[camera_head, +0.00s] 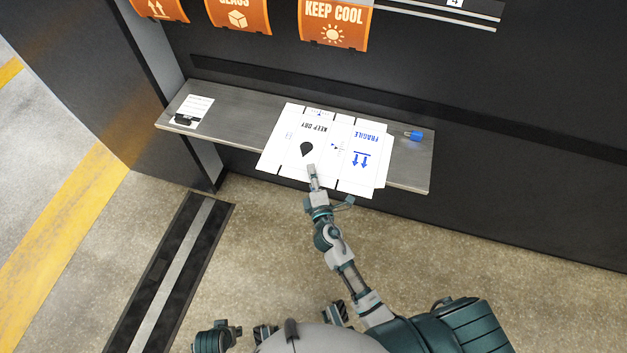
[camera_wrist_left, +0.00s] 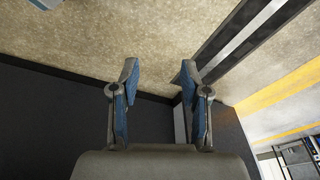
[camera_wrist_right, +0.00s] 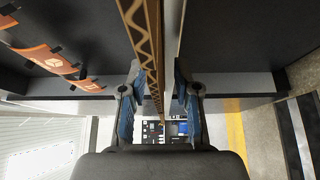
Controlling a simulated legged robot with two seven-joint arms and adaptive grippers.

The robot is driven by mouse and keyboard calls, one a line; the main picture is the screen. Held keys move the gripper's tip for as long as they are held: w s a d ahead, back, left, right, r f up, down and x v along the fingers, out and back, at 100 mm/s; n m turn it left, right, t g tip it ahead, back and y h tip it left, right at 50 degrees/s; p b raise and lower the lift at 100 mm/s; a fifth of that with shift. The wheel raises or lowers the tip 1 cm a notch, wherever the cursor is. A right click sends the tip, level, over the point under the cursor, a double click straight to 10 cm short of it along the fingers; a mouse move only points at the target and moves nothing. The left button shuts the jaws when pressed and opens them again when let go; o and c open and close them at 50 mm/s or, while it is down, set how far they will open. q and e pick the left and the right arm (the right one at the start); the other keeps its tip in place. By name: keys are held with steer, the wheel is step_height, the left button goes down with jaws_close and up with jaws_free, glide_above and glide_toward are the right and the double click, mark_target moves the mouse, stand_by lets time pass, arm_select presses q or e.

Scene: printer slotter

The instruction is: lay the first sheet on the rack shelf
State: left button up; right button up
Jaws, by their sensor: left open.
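A white die-cut sheet (camera_head: 292,160) marked KEEP DRY lies over the grey shelf (camera_head: 238,122), its near end reaching past the front edge. A FRAGILE section (camera_head: 362,180) adjoins it on the right; I cannot tell whether it is a separate sheet. My right gripper (camera_head: 312,168) is at the near edge of the KEEP DRY part. My left gripper (camera_wrist_left: 157,78) is open and empty over the floor.
A small white paper (camera_head: 196,104) with a dark object (camera_head: 182,120) lies at the shelf's left end. A blue item (camera_head: 413,136) lies right of the sheets. Orange signs (camera_head: 335,25) hang on the dark wall above. A floor channel (camera_head: 170,275) runs at left.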

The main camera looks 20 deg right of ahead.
steer(key=shift+s, duration=0.35)
steer(key=s+a+b, duration=0.1)
steer(key=s+b, duration=0.1)
steer(key=s, duration=0.9)
steer(key=s+d+f+m+g+h, duration=0.3)
steer(key=s+d+f+m+g, duration=0.5)
steer(key=s+d+f+m, duration=0.25)
arm_select(q)
steer(key=v, duration=0.5)
arm_select(e)
steer(key=s+a+f+m+g+y, duration=0.2)
steer(key=s+g, duration=0.2)
steer(key=s, duration=0.2)
steer(key=s+a+f+m+g+y, duration=0.2)
steer(key=s+f+g, duration=0.1)
steer(key=s, duration=0.4)
steer(key=shift+a+g+y, duration=0.2)
steer(key=shift+g+y, duration=0.2)
arm_select(q)
steer(key=shift+w, duration=0.1)
arm_select(e)
steer(key=shift+w+f+m, duration=0.15)
steer(key=shift+m, duration=0.1)
